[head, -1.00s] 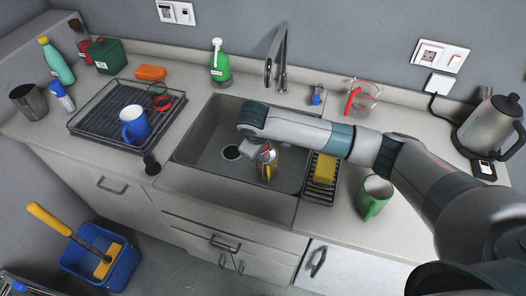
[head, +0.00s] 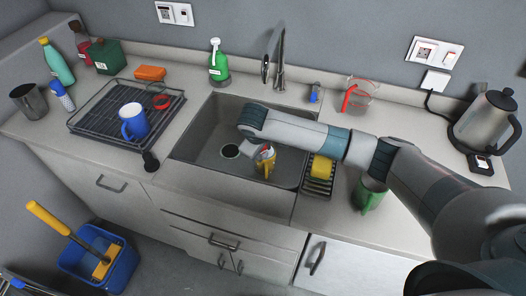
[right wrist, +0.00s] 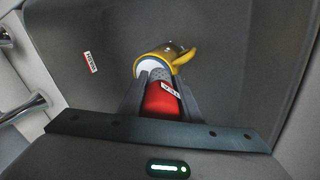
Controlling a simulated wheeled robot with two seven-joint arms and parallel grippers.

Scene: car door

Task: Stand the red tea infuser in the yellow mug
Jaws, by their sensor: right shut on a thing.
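The yellow mug (head: 266,166) is inside the sink, below my right gripper (head: 262,150), which partly hides it. In the right wrist view the mug (right wrist: 178,52) shows its pale inside and its handle to the right. My right gripper (right wrist: 161,88) is shut on the red tea infuser (right wrist: 162,101), holding its red body with a white label between the fingers. The infuser's grey mesh end (right wrist: 160,74) points at the mug and overlaps its mouth; I cannot tell how deep it is. My left gripper is not in view.
The sink (head: 205,150) has walls around the mug and a drain to its left. A rack with a yellow sponge (head: 321,164) and a green mug (head: 371,193) are to the right. A dish rack with a blue mug (head: 133,121) is to the left. A tap (head: 281,60) stands behind.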

